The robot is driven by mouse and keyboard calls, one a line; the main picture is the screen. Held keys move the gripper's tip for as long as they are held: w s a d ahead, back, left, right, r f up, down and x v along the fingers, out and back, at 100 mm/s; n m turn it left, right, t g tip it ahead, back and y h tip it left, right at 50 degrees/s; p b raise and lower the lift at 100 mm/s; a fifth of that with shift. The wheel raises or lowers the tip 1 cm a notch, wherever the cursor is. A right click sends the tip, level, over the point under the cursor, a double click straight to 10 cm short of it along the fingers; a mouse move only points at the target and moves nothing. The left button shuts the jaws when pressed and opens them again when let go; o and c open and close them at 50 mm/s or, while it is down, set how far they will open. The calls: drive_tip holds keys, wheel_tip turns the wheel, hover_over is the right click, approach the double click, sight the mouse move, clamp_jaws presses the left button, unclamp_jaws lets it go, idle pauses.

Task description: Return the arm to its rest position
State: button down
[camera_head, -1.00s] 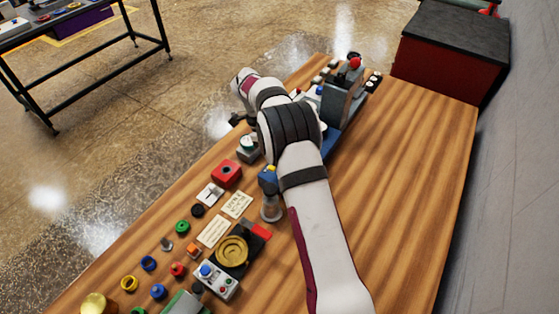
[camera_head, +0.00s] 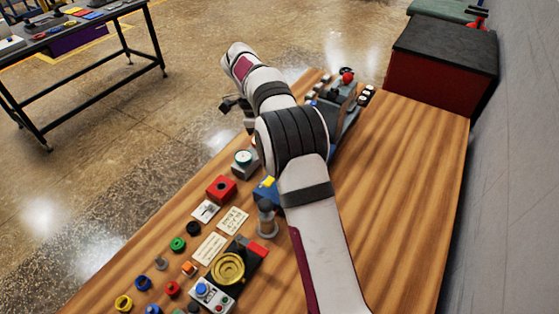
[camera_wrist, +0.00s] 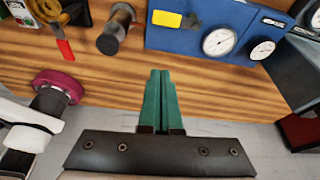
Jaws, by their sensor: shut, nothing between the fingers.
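My arm reaches up from the bottom of the head view, over the wooden bench (camera_head: 405,190). My gripper (camera_head: 237,107) shows only in part as a dark shape at the bench's far left edge in the head view. In the wrist view my gripper's green fingers (camera_wrist: 162,80) are pressed together with nothing between them. They are above the bench edge, apart from the blue gauge panel (camera_wrist: 180,38) behind them. Part of the bench equipment is hidden behind my arm in the head view.
A red box (camera_head: 221,188), a brass dish (camera_head: 228,267), a grey cylinder (camera_head: 266,218) and several coloured rings and buttons crowd the left of the bench. The bench's right side is bare. A dark-topped red cabinet (camera_head: 443,60) stands at the back right.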

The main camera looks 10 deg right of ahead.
idle(0.3)
drive_tip(key=s+a+r+n+y, duration=0.1)
drive_tip(key=s+r+n, duration=0.3)
drive_tip(key=s, duration=0.2)
drive_tip(key=s+r+n+y, duration=0.1)
drive_tip(key=s+r+n, duration=0.35)
drive_tip(key=s, duration=0.25)
drive_tip(key=s+a+f+n+t+y, duration=0.1)
drive_tip(key=s+a+f+n, duration=0.1)
drive_tip(key=s+n, duration=0.4)
drive_tip(key=s+a+f+n+t+y, duration=0.1)
drive_tip(key=s+n, duration=0.5)
drive_tip(key=s, duration=0.9)
drive_tip(key=shift+s+a+f+y, duration=0.25)
drive_tip(key=shift+a+f+y, duration=0.15)
drive_tip(key=shift+a+f, duration=0.3)
